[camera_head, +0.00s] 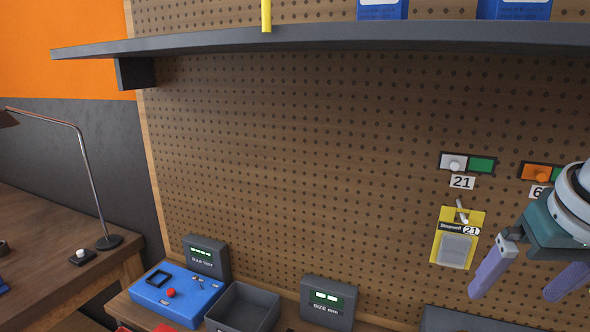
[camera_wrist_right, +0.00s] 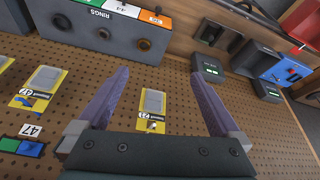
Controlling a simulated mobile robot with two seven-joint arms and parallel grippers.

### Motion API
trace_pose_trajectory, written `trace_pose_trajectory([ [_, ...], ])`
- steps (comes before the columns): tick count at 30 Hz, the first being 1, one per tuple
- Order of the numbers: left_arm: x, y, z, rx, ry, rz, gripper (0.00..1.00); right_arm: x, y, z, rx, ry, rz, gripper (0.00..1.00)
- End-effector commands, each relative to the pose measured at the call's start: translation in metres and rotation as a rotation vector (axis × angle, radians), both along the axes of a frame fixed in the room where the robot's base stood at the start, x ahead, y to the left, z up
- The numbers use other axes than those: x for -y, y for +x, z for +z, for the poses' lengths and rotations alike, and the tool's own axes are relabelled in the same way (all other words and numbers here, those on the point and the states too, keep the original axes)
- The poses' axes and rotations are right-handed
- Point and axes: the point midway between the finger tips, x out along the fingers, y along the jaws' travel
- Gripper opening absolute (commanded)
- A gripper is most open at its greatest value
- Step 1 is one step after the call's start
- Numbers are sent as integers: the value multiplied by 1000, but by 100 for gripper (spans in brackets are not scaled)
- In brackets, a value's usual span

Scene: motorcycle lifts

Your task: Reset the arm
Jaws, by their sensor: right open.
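My right gripper (camera_head: 518,281) is at the right of the head view, in front of the pegboard. Its two purple fingers are spread apart with nothing between them, and they also show open in the right wrist view (camera_wrist_right: 162,105). A yellow packet (camera_head: 459,240) marked 21 hangs on a hook, left of the gripper. In the right wrist view a yellow packet (camera_wrist_right: 151,108) shows beyond the gap between the fingers, apart from them. My left gripper is in neither view.
A dark shelf (camera_head: 330,37) crosses the pegboard above. Below stand a blue device (camera_head: 178,294), an empty dark bin (camera_head: 243,308) and a size display (camera_head: 328,302). A lamp (camera_head: 85,160) stands on the left table. A grey box (camera_wrist_right: 105,27) labelled RINGS shows in the wrist view.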

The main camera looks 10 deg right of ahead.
Motion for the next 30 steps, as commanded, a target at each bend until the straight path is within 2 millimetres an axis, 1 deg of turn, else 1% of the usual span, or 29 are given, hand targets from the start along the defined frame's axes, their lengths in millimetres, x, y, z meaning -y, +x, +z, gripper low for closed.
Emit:
trace_pose_trajectory([
  [1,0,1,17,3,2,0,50,-14,-8,7,-11,9,47,100],
  [5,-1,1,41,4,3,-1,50,-45,-29,13,-21,19,166,100],
  [8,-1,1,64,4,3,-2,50,-70,-50,24,-25,32,258,100],
  [11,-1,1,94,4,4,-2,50,-97,-78,44,-22,52,350,100],
  [13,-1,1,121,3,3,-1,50,-113,-103,66,-17,63,403,100],
  [15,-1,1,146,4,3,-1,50,-121,-128,89,-16,63,436,100],
  [18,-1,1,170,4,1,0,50,-121,-159,114,-26,43,449,100],
  [21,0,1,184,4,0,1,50,-115,-181,130,-45,17,449,100],
  [22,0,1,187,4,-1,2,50,-113,-185,133,-49,9,449,100],
  [24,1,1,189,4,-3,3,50,-110,-193,137,-58,-3,448,100],
  [26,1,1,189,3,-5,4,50,-108,-196,137,-63,-11,447,100],
  [30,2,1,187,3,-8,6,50,-108,-196,135,-63,-14,450,100],
])
